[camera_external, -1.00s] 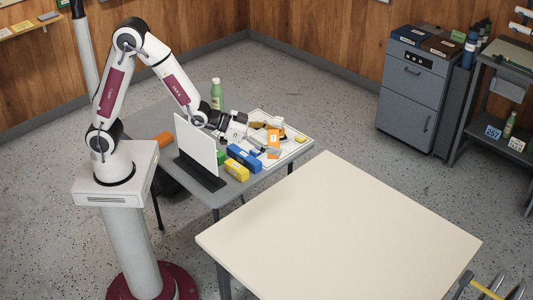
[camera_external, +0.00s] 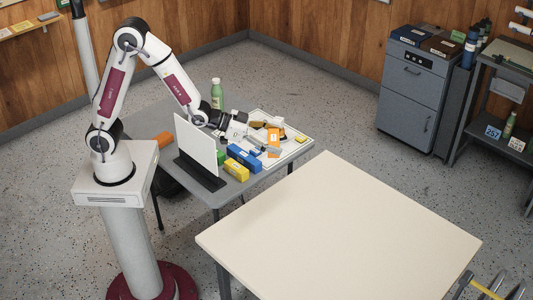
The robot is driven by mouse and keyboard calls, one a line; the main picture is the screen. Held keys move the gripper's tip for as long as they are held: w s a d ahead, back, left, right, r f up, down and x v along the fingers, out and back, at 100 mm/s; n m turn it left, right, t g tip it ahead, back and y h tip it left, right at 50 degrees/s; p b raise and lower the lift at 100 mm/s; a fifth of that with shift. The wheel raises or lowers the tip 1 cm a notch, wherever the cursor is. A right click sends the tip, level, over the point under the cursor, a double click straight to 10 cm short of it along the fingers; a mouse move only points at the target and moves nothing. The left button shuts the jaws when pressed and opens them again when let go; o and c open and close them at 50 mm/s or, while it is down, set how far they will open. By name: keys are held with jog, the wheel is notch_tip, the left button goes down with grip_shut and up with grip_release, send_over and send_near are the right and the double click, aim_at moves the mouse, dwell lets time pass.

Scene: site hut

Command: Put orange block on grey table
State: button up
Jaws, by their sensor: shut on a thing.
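The orange block (camera_external: 273,136), with a pale label, is upright at the white tray (camera_external: 295,149) on the right part of the grey table (camera_external: 208,196). My gripper (camera_external: 268,147) reaches in from the left and is shut on the orange block. Its fingers hide part of the block. I cannot tell whether the block touches the tray or is slightly above it.
A white upright panel (camera_external: 196,146) on a dark base stands left of my gripper. A blue block (camera_external: 244,158), a yellow block (camera_external: 236,170) and a green bottle (camera_external: 217,95) are close by. A large cream table (camera_external: 340,225) in front is clear.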

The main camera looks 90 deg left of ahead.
jog(key=s+a+f+n+y, duration=0.1)
jog(key=s+a+f, duration=0.1)
jog(key=a, duration=0.7)
jog(key=s+a+f+n+y, duration=0.1)
jog(key=a+f, duration=0.2)
jog(key=a, duration=0.5)
jog(key=s+a+f+y, duration=0.1)
jog(key=s+a+f, duration=0.1)
jog(key=a, duration=0.7)
jog(key=s+a+f+n+y, duration=0.1)
jog(key=s+a+f, duration=0.3)
jog(key=s+a, duration=0.4)
jog(key=s+a+f+n+g+y, duration=0.1)
jog(key=s+a+f, duration=0.3)
jog(key=s+a, duration=0.5)
jog(key=shift+s+a, duration=0.2)
jog(key=shift+s, duration=0.2)
jog(key=shift+f, duration=2.9)
jog(key=shift+n, duration=0.3)
jog(key=shift+f, duration=2.05)
